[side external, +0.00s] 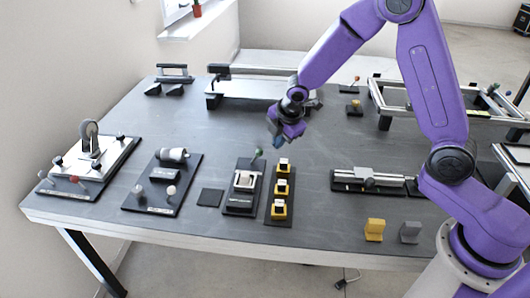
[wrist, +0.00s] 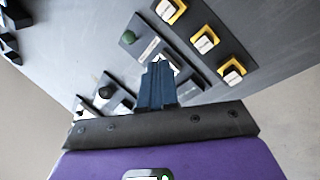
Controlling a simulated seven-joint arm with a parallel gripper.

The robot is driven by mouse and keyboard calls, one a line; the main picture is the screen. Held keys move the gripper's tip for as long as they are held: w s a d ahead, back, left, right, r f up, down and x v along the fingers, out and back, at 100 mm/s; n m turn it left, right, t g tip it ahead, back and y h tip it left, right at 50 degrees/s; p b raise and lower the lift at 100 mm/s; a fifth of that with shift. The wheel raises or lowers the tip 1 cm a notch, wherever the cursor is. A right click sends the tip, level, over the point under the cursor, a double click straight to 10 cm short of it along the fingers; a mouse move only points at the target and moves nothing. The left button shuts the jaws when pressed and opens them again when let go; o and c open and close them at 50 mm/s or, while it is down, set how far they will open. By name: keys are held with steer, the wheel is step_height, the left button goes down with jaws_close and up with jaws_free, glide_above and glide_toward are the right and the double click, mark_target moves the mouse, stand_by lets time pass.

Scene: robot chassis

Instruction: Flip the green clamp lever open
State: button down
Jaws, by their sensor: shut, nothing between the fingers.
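The clamp fixture (side external: 240,204) is a dark base plate with a pale metal clamp, near the front middle of the table in the side view. Its lever with a green knob (side external: 258,153) stands up at the plate's far end. The green knob (wrist: 128,37) also shows in the wrist view, up and left of the fingers. My gripper (side external: 274,139) is shut and empty, above and a little beyond the lever, apart from it in the side view. In the wrist view my shut fingers (wrist: 158,68) cover part of the clamp fixture.
A strip with yellow-and-white blocks (side external: 268,222) lies just right of the clamp fixture. A board with a cylinder (side external: 162,201) and a small dark square (side external: 210,197) lie to its left. A linear rail (side external: 370,179) lies to the right. The table behind the clamp is mostly clear.

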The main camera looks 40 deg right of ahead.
mark_target(257, 156)
steer(key=x, duration=1)
steer(key=shift+w+f, duration=0.1)
steer(key=shift+w, duration=0.05)
steer(key=shift+w+d, duration=0.1)
steer(key=shift+w, duration=1.7)
steer(key=shift+w, duration=0.1)
steer(key=shift+w+g, duration=0.1)
steer(key=shift+g, duration=0.2)
